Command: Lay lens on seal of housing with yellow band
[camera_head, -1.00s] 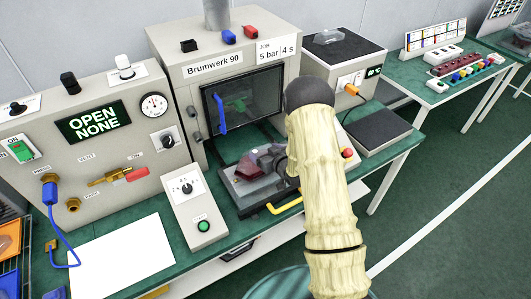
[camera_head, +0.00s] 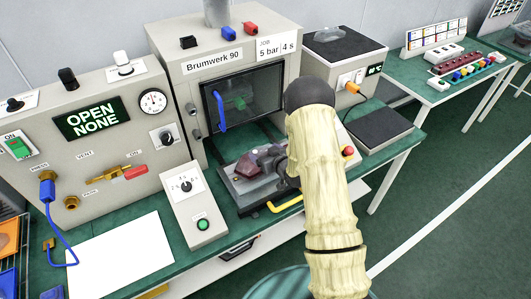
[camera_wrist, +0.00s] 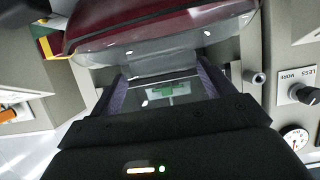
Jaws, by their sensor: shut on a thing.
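I cannot tell whether the lens touches anything below.
The press (camera_head: 220,85) stands behind the fixture, with a dark window and a blue handle (camera_head: 220,111). A yellow handle (camera_head: 285,204) is at the fixture's front. A control box (camera_head: 195,205) stands close on the left, a dark plate (camera_head: 380,130) on the right.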

